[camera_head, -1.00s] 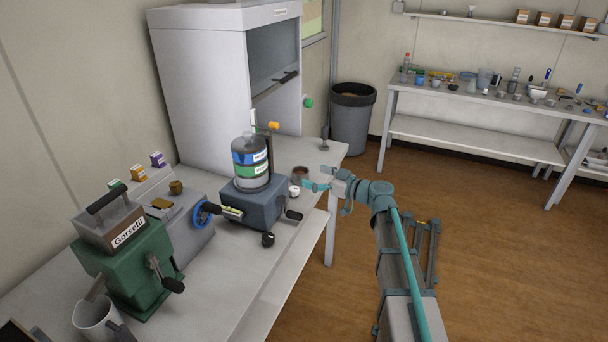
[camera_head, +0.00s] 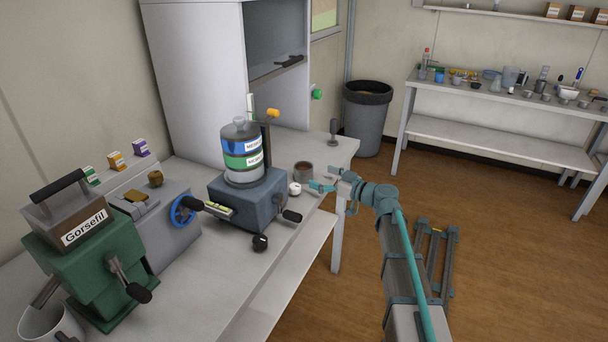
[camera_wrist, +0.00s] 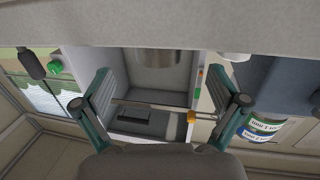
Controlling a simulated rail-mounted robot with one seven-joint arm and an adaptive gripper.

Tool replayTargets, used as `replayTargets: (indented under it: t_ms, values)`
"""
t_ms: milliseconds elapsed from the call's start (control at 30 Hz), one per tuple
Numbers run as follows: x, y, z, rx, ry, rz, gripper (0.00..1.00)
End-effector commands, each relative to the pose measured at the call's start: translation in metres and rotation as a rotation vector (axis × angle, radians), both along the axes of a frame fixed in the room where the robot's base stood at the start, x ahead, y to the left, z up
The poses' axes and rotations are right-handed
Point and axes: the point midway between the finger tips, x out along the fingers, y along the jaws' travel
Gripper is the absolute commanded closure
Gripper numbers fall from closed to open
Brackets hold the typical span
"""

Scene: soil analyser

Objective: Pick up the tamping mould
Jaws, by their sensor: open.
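The cup that I take to be the tamping mould (camera_head: 303,171) is a short grey cylinder with a brown inside. It stands upright near the bench's front edge, right of the blue-grey machine. My gripper (camera_head: 327,179) is open just to its right, with the fingers pointing toward it. In the wrist view, which is upside down, the mould (camera_wrist: 158,56) appears as a metal cylinder between and beyond the open fingers (camera_wrist: 166,84). Nothing is held. I cannot tell the exact gap between the fingers and the mould.
A small white round item (camera_head: 295,188) lies close beside the mould. The blue-grey machine (camera_head: 248,200) with its lever is to the left. A dark upright tamper-like tool (camera_head: 333,133) stands behind. A white cabinet (camera_head: 195,80) is at the back.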

Motion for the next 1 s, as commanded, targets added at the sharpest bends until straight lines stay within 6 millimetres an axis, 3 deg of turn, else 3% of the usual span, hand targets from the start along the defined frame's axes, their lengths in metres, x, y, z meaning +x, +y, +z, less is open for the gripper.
replayTargets:
  t_ms: [700, 933, 1000]
  values:
    - [0.041, 0.063, -0.001, -0.001, 0.001, 0.001, 0.03]
    - [0.042, 0.065, -0.002, 0.0, 0.0, -0.001, 0.03]
    - [0.042, 0.065, -0.002, 0.0, 0.0, 0.0, 0.12]
